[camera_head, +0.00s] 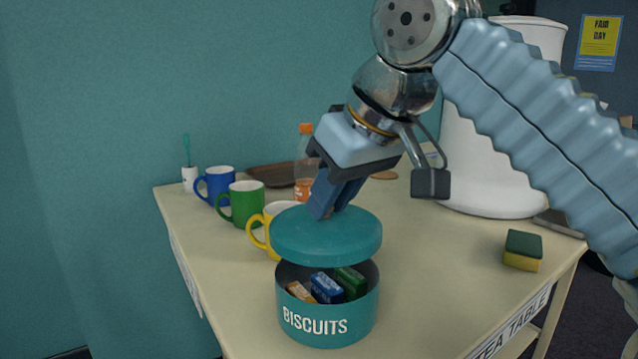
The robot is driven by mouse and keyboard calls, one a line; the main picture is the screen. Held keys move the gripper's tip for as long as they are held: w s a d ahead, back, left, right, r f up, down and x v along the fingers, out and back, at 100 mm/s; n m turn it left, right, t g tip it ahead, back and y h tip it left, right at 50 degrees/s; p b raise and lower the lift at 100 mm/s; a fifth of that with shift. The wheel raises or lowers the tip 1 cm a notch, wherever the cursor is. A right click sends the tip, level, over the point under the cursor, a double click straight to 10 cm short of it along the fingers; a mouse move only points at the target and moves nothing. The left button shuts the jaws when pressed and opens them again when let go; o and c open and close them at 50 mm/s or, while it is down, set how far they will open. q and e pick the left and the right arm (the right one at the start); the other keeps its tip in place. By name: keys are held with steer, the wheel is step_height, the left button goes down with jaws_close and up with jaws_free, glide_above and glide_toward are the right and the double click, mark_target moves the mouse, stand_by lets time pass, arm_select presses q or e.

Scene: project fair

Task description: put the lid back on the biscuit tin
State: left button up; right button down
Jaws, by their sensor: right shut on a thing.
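The biscuit tin (327,325) is a round teal tin marked BISCUITS, standing upright near the table's front edge. Its top is uncovered and several small packets in blue, green and orange show inside. The teal lid (326,238) is above the tin, roughly level, with a gap between them at the front. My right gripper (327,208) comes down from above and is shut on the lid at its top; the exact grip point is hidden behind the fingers. My left gripper is not in view.
Blue (216,185), green (243,204) and yellow (277,222) mugs stand in a row behind and left of the tin. A bottle with an orange cap (305,160) stands behind. A sponge (523,250) lies at right. The table (440,265) right of the tin is clear.

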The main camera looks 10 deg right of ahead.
mark_target(343, 226)
steer(key=shift+f, duration=0.45)
steer(key=shift+f+b, duration=1.75)
steer(key=shift+f, duration=0.65)
steer(key=shift+s, duration=0.2)
steer(key=shift+f, duration=0.15)
steer(key=shift+d, duration=0.1)
stand_by(0.4)
steer(key=c, duration=0.9)
jaws_free()
steer(key=shift+o, duration=0.2)
